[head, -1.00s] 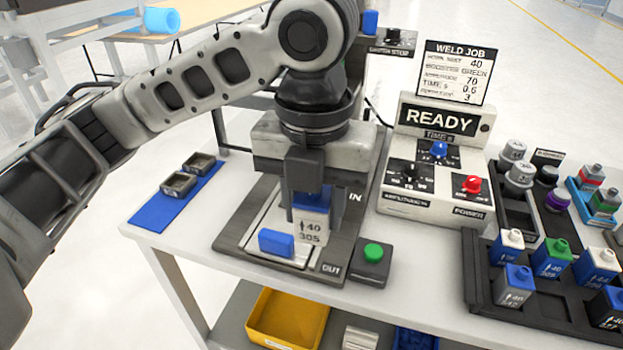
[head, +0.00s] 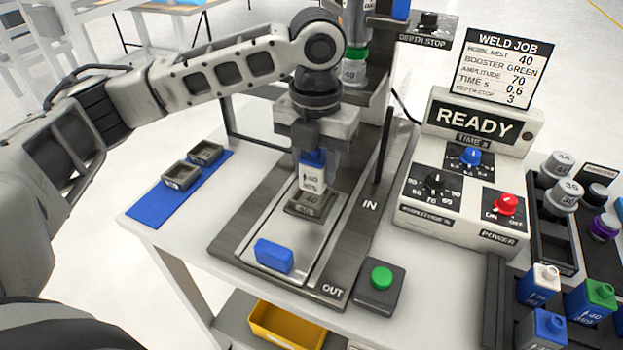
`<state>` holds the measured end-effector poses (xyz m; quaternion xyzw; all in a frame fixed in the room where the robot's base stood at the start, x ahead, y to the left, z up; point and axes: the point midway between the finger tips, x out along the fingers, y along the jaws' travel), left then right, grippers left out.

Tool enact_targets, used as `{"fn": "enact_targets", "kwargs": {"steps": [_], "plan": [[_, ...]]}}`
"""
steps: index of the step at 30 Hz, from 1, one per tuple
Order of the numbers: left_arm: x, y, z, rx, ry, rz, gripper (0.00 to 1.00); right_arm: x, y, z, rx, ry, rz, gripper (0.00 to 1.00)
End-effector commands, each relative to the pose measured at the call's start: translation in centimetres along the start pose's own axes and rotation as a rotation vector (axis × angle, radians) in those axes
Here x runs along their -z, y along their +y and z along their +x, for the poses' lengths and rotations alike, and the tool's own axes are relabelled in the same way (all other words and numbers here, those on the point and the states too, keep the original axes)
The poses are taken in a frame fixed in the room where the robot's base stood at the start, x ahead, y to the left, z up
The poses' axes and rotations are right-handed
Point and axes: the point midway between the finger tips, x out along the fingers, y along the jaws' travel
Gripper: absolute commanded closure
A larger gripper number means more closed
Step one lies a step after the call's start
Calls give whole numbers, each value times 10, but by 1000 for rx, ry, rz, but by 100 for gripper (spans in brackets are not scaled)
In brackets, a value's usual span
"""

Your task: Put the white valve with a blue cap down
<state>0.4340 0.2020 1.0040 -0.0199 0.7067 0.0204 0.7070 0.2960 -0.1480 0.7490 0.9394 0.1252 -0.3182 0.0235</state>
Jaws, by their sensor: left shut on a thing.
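My left gripper (head: 320,150) points down over the sliding plate of the weld press and is shut on the white valve with a blue cap (head: 312,180). The valve is upright, with "40" on its front; the fingers partly hide its cap. Its lower end is at a small grey metal nest (head: 316,208) marked "40" on the plate (head: 240,248). I cannot tell whether the valve rests in the nest or hangs just above it. My right gripper is not in view.
A blue block (head: 274,256) sits at the plate's front. A green button box (head: 380,288) and the READY control unit (head: 462,170) stand to the right. Two grey nests lie on a blue mat (head: 150,208) at left. Other capped valves stand in a rack at lower right.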

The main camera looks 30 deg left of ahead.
Motion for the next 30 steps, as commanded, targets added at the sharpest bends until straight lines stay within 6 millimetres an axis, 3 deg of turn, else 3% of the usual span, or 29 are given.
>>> {"fn": "enact_targets", "kwargs": {"steps": [10,15,28,29,30], "plan": [[-18,16,31,-2,2,-2,88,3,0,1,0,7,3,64],[-16,15,53,-1,0,1,88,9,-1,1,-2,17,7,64],[-16,14,60,0,-1,2,88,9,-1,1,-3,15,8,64],[-16,14,60,0,-1,2,56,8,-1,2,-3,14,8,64],[-17,14,60,0,-1,2,45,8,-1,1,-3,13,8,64]]}}
